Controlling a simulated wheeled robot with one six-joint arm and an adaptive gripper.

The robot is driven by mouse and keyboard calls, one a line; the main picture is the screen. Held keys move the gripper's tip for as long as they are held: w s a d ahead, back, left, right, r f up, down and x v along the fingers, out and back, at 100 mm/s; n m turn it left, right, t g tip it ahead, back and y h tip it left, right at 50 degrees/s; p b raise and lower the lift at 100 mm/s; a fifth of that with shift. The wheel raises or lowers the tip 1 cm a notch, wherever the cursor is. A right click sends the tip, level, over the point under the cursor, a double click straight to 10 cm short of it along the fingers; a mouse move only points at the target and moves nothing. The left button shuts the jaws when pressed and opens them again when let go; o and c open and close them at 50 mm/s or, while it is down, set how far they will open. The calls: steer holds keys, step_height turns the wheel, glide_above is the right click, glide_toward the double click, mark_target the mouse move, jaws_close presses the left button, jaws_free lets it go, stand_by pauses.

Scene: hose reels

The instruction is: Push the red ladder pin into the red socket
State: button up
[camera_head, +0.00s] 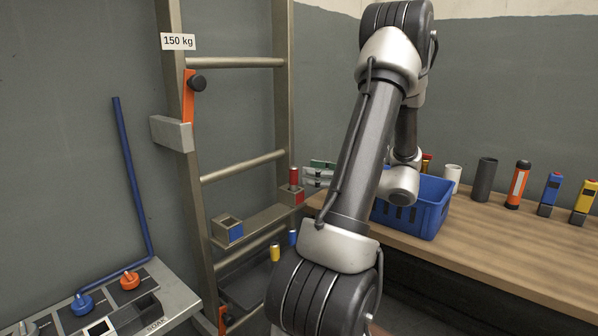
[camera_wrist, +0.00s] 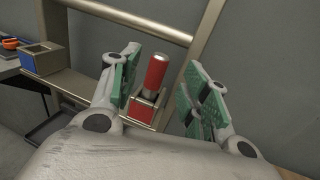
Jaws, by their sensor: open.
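The red ladder pin (camera_head: 294,177) stands upright at the red socket (camera_head: 292,197), on the right end of a bracket on the ladder. In the wrist view the red pin (camera_wrist: 156,74) shows a bare metal band between its red body and the red socket (camera_wrist: 142,110), so it looks only partly in. My gripper (camera_wrist: 162,68) is open, with its green-padded fingers on either side of the pin in that view. In the head view my gripper (camera_head: 318,172) is just right of the pin. Whether a pad touches the pin cannot be told.
A blue-marked socket (camera_head: 229,231) is on the bracket's left end. A yellow pin (camera_head: 275,252) and a blue pin (camera_head: 293,238) stand lower down. A blue crate (camera_head: 428,212) sits on the wooden bench (camera_head: 505,245) at right. The ladder rail (camera_head: 283,90) rises close behind the pin.

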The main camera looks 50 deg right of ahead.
steer(key=v, duration=0.5)
steer(key=shift+s, duration=0.15)
stand_by(0.3)
